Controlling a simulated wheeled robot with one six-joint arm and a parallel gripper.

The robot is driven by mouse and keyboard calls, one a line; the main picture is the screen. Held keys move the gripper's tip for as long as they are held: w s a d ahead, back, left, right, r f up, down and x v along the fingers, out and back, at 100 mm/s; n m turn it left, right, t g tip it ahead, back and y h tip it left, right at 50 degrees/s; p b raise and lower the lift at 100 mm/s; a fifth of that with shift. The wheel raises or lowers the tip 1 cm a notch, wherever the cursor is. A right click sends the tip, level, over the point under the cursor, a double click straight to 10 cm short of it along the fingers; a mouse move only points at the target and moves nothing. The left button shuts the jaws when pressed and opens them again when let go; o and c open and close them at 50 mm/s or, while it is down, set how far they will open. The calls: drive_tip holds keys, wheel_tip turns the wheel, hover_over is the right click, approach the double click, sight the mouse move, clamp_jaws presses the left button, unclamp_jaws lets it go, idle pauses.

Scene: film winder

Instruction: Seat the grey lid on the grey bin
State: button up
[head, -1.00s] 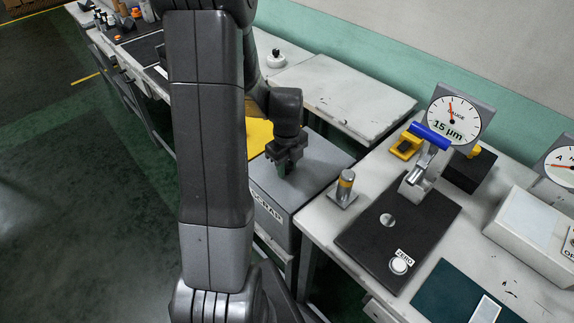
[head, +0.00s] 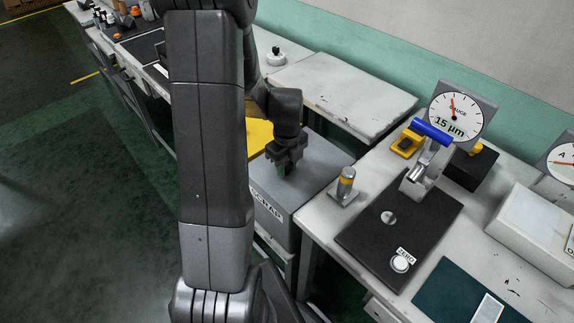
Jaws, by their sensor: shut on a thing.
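The grey bin (head: 281,219) is a box with a white label on its front, beside the right-hand bench; my arm hides part of its left side. The grey lid (head: 325,166) shows as a flat grey top over the bin. My gripper (head: 285,169) points down at the lid's middle and is shut on it; the grip point is dark and small, so the handle is hard to make out. The lid looks level and lined up with the bin's walls. I cannot tell whether it rests on the rim or sits slightly above it.
A yellow surface (head: 260,136) lies behind the bin, partly hidden by my arm. A small post with a yellow band (head: 345,184) stands on the right bench near the bin. A gauge stand with a blue handle (head: 432,133) is further right. The floor at left is clear.

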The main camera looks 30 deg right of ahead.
drive_tip(key=shift+f, duration=0.15)
drive_tip(key=o, duration=1.2)
drive_tip(key=shift+c, duration=0.2)
wheel_tip(320, 180, up, 14)
drive_tip(key=shift+f, duration=0.1)
wheel_tip(320, 180, down, 14)
drive_tip(key=shift+r, duration=0.3)
idle(0.4)
